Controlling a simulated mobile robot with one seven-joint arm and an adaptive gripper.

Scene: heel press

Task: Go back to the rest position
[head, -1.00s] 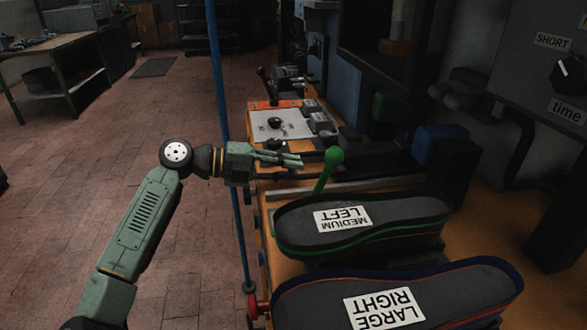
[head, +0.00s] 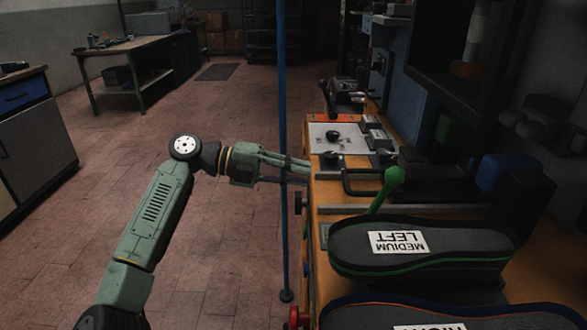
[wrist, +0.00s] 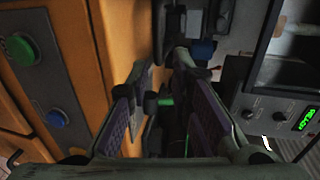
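My gripper (head: 290,168) points right at the left edge of the orange machine (head: 322,190) in the head view. The insole form marked MEDIUM LEFT (head: 460,245) lies nearer on the machine. The one below it (head: 490,312) is cut off by the frame.
The wrist view shows a green button (wrist: 20,48) and a blue button (wrist: 57,118) on the panel at left, and a green display (wrist: 307,118) at right. A workbench (head: 130,48) stands far left, a cabinet (head: 30,140) at the left edge. The tiled floor between is clear.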

